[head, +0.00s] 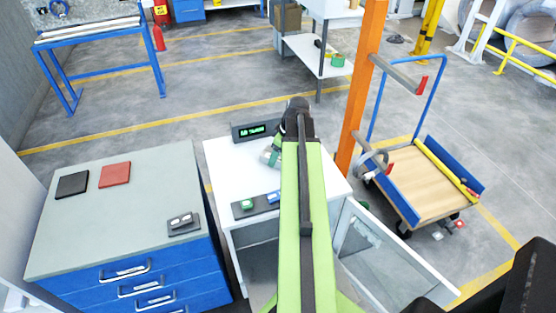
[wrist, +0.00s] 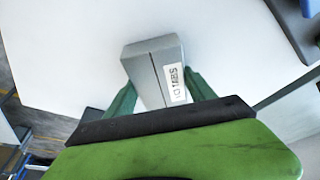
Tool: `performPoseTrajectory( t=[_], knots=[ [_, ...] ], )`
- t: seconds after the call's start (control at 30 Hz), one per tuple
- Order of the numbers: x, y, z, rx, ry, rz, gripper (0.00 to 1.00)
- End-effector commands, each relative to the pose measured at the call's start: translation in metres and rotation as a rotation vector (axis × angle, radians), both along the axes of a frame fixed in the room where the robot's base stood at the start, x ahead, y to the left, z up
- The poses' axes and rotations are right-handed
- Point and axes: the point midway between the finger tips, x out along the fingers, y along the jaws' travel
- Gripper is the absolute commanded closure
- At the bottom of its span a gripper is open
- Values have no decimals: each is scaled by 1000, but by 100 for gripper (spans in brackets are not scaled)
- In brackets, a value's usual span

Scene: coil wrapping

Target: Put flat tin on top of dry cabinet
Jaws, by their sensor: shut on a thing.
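The flat tin (wrist: 150,72) is a grey box with a white printed label, held between the green fingers of my gripper (wrist: 160,92) in the wrist view. In the head view my gripper (head: 271,156) is over the white top of the dry cabinet (head: 226,160), left of my arm; the tin is hard to make out there. The white top also fills much of the wrist view (wrist: 70,50). I cannot tell whether the tin touches the top or is just above it.
A display (head: 256,130) stands at the top's back edge. A dark strip (head: 258,205) with a green and a blue item lies along the front. An open glazed door (head: 385,245) juts out below right. A blue drawer cabinet (head: 130,225) stands left, an orange post (head: 362,85) right.

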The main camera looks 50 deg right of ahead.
Motion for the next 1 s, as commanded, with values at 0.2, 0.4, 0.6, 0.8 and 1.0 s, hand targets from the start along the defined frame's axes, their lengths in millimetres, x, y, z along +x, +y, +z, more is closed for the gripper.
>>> performPoseTrajectory(
  t=[0.2, 0.4, 0.6, 0.8, 1.0],
  knots=[
    [0, 0, 1, 0, 0, 0, 86],
    [0, 0, 0, 0, 0, 0, 22],
    [-1, -1, 0, 0, 0, -1, 15],
    [-1, -1, 2, 0, 0, -1, 15],
    [-5, -2, 23, -1, 0, -1, 15]
  ],
)
